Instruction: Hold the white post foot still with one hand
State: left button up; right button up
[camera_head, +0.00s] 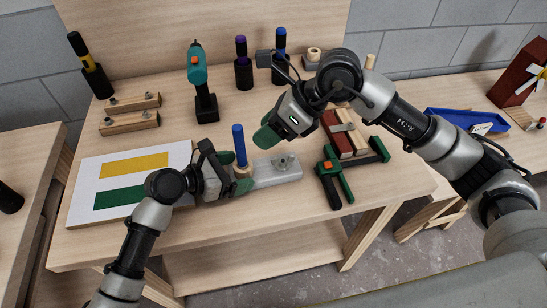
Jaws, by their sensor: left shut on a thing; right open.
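The white post foot (278,174) is a pale block with a metal fitting on top, lying near the middle of the workbench. My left gripper (238,182) is low at its left end and shut on it; its fingers partly hide that end. A blue upright rod (239,144) with a wooden ring at its base stands at the same end. I cannot tell whether the rod sits in the foot or beside it. My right gripper (268,136) is open, above and behind the foot, apart from it, with green fingertips.
A green and black clamp (331,182) lies right of the foot, next to red and cream battens (346,138). A white board with yellow and green stripes (88,178) lies left. A teal drill (205,100) and several handled tools stand behind. A blue tray (462,117) is far right.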

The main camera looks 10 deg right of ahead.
jog(key=w+a+r+m+t+y, duration=0.1)
jog(key=a+r+m+y, duration=0.15)
jog(key=r+y, duration=0.35)
jog(key=w+a+r+m+t+y, duration=0.1)
jog(key=a+r+y, duration=0.35)
jog(key=r, duration=0.45)
jog(key=w+d+r+m+t+h, duration=0.2)
jog(key=w+m+t, duration=0.3)
jog(key=m+t, duration=0.3)
jog(key=w+d+r+m+t+h, duration=0.25)
jog(key=w+m+t, duration=0.35)
jog(key=m, duration=0.3)
jog(key=m+g+h, duration=0.7)
jog(key=g+h, duration=0.8)
jog(key=g, duration=0.2)
send_over(283, 161)
notch_tip(283, 161, down, 21)
notch_tip(283, 161, down, 12)
jog(key=shift+r, duration=0.1)
jog(key=shift+c, duration=0.4)
